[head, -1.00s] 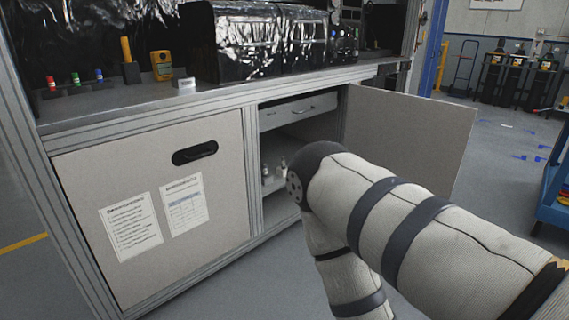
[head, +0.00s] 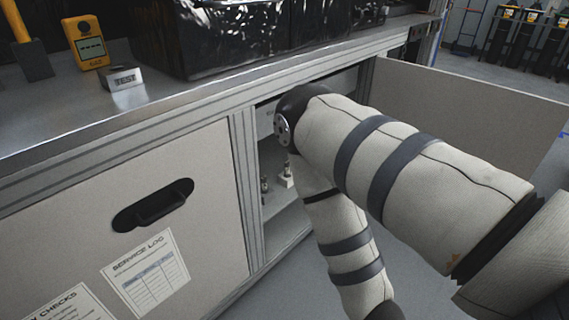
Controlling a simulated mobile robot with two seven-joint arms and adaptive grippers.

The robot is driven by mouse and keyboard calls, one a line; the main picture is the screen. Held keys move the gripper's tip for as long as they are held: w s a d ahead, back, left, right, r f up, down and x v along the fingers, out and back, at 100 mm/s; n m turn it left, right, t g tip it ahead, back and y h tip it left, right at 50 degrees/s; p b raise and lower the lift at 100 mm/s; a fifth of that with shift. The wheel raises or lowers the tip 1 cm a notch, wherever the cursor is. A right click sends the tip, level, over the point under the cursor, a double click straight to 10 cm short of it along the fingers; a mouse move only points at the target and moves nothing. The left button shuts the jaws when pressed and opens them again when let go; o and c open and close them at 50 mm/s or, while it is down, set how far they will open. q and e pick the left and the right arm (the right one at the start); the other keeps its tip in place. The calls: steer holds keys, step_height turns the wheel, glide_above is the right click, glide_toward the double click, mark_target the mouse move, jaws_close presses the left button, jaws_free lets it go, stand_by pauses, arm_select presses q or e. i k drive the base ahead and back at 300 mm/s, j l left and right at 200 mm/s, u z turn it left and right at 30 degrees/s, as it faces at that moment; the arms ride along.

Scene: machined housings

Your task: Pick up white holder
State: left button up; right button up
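Inside the open cabinet, a small white block (head: 287,181) with a metallic fitting on top stands on the shelf. It may be the white holder, but it is too small to be sure. A darker small fitting (head: 264,190) stands to its left. My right arm comes in from the right, bends in front of the cabinet opening and runs down to the bottom edge, hiding part of the interior. Neither gripper is in view.
The right cabinet door (head: 470,115) stands open; the left door (head: 110,215) is shut. On the worktop (head: 150,105) are a yellow meter (head: 86,42), a small block marked TEST (head: 121,78) and a black-wrapped box (head: 230,35). Grey floor is clear below the opening.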

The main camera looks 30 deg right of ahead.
mark_target(287, 183)
steer(key=i+l, duration=0.15)
steer(key=l, duration=0.2)
steer(key=i+l, duration=0.15)
steer(key=l, duration=0.25)
steer(key=i+l, duration=0.1)
steer(key=l, duration=0.25)
steer(key=i+l, duration=0.15)
steer(key=l, duration=0.2)
steer(key=i+l, duration=0.1)
steer(key=l, duration=0.8)
steer(key=i+l, duration=0.15)
steer(key=l, duration=0.35)
steer(key=i+l, duration=0.1)
steer(key=l, duration=0.35)
steer(key=i+l, duration=0.1)
steer(key=l, duration=0.35)
steer(key=k+z, duration=0.05)
